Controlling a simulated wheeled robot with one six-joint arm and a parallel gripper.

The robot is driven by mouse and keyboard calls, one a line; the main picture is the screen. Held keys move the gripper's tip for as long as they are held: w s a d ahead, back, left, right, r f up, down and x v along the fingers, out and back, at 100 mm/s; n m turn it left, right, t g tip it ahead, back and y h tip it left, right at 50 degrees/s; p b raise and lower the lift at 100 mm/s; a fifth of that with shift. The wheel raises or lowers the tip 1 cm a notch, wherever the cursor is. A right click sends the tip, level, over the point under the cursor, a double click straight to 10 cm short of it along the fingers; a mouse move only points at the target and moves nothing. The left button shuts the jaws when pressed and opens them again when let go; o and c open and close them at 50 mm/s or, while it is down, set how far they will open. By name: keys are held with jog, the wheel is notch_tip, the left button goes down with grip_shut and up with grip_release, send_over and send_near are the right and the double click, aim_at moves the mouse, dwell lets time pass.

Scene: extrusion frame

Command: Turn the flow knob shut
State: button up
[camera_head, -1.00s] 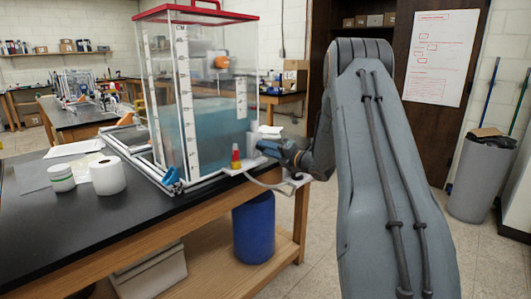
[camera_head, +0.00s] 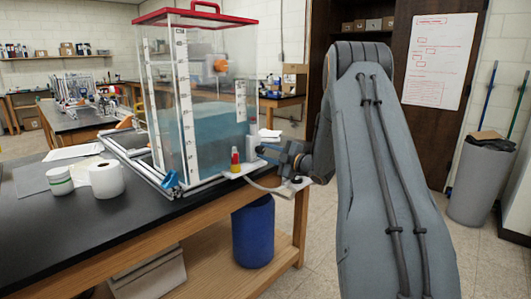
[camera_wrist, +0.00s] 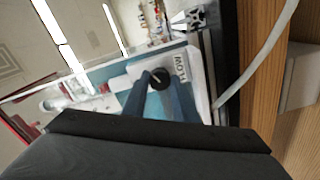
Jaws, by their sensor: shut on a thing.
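The black flow knob (camera_wrist: 160,76) shows in the wrist view, with a light pointer line on its face. It sits next to a white label reading FLOW (camera_wrist: 181,67). My gripper (camera_wrist: 159,84) has its two blue-grey fingers on either side of the knob and is shut on it. In the head view my gripper (camera_head: 268,153) is at the front right corner of the clear water tank (camera_head: 215,130). The knob itself is too small or hidden there to make out.
A red and yellow bottle (camera_head: 235,160) stands just left of my gripper. A pale hose (camera_head: 265,187) hangs below it. A blue drum (camera_head: 253,232) is underneath.

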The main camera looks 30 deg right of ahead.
jog(key=m+p, duration=0.1)
jog(key=m, duration=0.4)
jog(key=shift+f, duration=0.1)
jog(key=shift+m, duration=0.3)
dwell(0.4)
jog(key=o, duration=1.1)
jog(key=shift+c, duration=0.2)
jog(key=b+v, duration=0.1)
jog(key=v, duration=0.7)
